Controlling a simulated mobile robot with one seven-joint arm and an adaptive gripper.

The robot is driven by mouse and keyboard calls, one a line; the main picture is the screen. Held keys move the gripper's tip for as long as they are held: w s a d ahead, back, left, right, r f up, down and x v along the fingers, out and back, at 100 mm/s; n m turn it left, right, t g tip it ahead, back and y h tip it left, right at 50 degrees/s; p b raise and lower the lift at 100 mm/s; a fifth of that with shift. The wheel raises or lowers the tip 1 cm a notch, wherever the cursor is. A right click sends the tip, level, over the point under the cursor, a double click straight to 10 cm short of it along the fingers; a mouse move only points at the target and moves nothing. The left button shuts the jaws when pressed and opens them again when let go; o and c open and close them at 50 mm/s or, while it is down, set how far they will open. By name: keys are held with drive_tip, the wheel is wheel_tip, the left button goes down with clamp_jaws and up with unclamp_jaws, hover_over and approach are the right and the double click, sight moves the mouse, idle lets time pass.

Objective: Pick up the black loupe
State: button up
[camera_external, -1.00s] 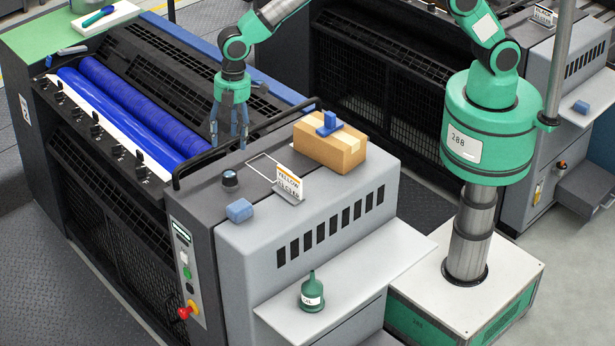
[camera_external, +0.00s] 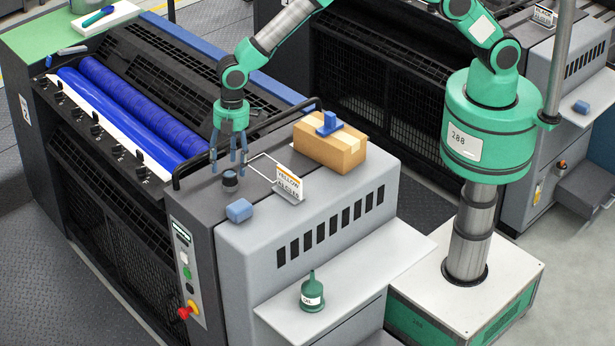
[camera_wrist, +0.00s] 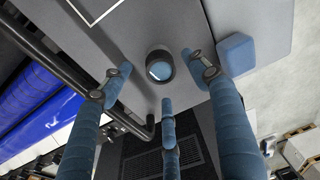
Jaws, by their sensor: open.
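The black loupe (camera_external: 230,180) stands upright on the dark grey top of the press unit in the external view. In the wrist view the loupe (camera_wrist: 160,67) shows from above as a dark ring with a pale blue lens. My gripper (camera_external: 229,168) hangs above the loupe, pointing down, with blue-grey fingers spread. In the wrist view my gripper (camera_wrist: 160,75) has its fingers apart around the loupe's outline, with nothing between them held. Whether any finger touches the loupe cannot be told.
A blue block (camera_external: 239,210) lies near the loupe, to its right in the wrist view. A black rail (camera_external: 245,140) runs along the edge behind.

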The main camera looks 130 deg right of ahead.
sight(230, 173)
idle(0.3)
drive_tip(key=shift+w+a+f+p, duration=0.15)
drive_tip(key=shift+f+p, duration=0.1)
drive_tip(key=shift+f, duration=1.05)
drive_tip(key=shift+w+d+f+p, duration=0.15)
drive_tip(key=shift+f+p, duration=0.1)
drive_tip(key=shift+f, duration=1.05)
drive_tip(key=shift+a, duration=0.1)
drive_tip(key=shift+c, duration=0.2)
drive_tip(key=c, duration=1.2)
